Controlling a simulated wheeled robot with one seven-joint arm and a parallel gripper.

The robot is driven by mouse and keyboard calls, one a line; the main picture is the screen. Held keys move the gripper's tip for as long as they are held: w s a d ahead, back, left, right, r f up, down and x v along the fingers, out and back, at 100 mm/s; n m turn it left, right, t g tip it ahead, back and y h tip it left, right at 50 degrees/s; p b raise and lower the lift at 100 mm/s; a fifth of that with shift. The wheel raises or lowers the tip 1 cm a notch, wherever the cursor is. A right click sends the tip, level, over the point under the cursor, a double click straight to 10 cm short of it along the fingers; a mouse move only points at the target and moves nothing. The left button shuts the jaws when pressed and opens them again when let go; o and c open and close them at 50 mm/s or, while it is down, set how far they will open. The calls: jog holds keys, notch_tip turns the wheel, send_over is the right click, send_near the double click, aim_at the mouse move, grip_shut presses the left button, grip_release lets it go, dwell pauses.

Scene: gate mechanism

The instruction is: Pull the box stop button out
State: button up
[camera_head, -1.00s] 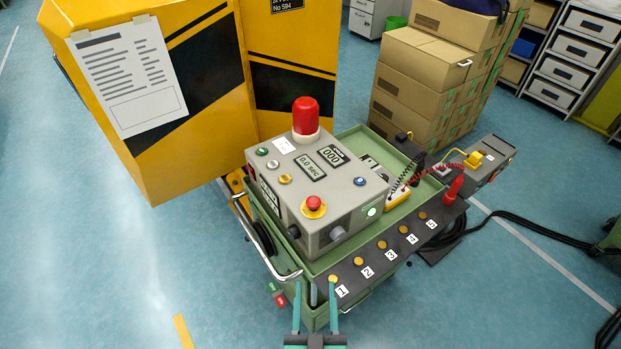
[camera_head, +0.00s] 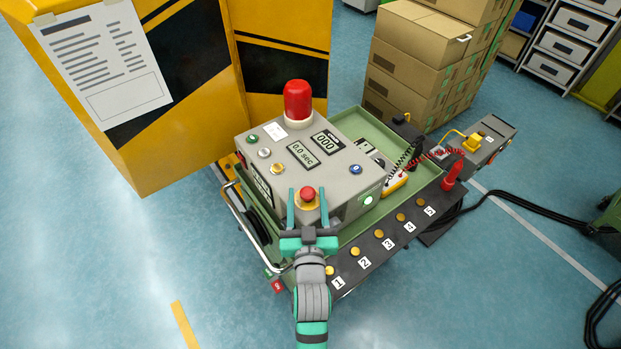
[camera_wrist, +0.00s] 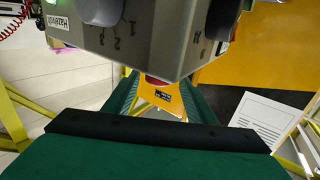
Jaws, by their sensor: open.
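The box stop button (camera_head: 308,194) is a red mushroom knob on a yellow ring, on top of the grey control box (camera_head: 345,180) near its front corner. My gripper (camera_head: 308,191) is open, with one teal finger on each side of the button in the head view. I cannot tell whether the fingers are at the button's height or touch it. In the wrist view, the grey box (camera_wrist: 165,40) shows upside down with dark knobs. A red and yellow patch shows between the open fingers (camera_wrist: 158,92); I cannot tell whether it is the button.
A red lamp (camera_head: 298,100) stands on the box behind the button. The green cart (camera_head: 375,125) carries the box, and a dark strip (camera_head: 395,235) of numbered yellow buttons lies along its front. A yellow gate (camera_head: 175,95) stands behind left. Open floor lies at left.

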aim_at(307, 180)
jog(key=shift+w, duration=3.1)
